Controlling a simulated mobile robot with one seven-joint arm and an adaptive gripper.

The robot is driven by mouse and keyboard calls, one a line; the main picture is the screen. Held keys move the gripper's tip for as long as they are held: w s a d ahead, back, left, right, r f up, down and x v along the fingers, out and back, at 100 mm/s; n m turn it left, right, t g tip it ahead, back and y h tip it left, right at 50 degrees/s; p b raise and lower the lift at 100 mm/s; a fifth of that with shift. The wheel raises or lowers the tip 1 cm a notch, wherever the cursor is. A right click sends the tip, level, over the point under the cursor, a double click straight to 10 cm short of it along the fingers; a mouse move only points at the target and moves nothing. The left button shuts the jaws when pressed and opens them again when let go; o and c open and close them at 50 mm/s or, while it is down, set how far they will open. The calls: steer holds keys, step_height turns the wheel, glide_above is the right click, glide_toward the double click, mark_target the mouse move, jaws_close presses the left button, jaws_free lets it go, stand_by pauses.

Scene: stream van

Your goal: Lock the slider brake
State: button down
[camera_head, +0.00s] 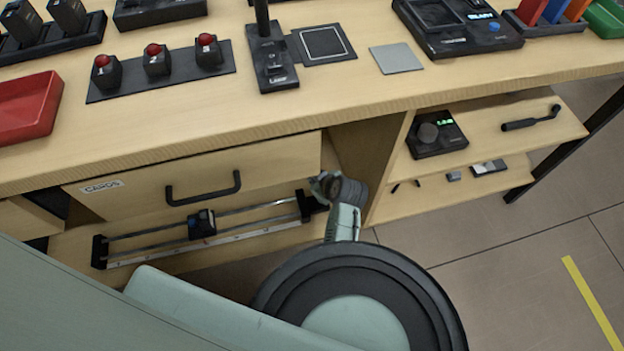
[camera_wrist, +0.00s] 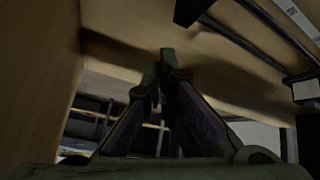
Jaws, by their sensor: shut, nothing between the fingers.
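The slider (camera_head: 150,238) has two thin rails with dark end blocks and a pale scale strip, and lies on the low shelf under the drawer. Its dark carriage (camera_head: 202,224) sits near the middle of the rails. A brake lever or knob is too small to tell. My gripper (camera_wrist: 163,62) is shut and empty in the wrist view. Part of the slider's rails (camera_wrist: 262,38) shows at the upper right there, apart from the fingers. In the head view my wrist is beside the slider's right end block (camera_head: 305,206), and my fingertips are hard to make out.
A closed drawer (camera_head: 210,178) marked CARDS, with a black handle (camera_head: 203,190), is above the slider. A wooden divider (camera_head: 390,170) stands to the right. Shelves beyond hold a black device (camera_head: 436,134) and small parts. The desktop (camera_head: 330,85) overhangs all this.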

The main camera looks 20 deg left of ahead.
steer(key=shift+s+f+v, duration=0.1)
steer(key=shift+s+v, duration=0.05)
steer(key=shift+v, duration=0.8)
steer(key=shift+s+f+v, duration=0.1)
steer(key=shift+f+v, duration=0.05)
steer(key=shift+v, duration=0.8)
steer(key=shift+d, duration=0.2)
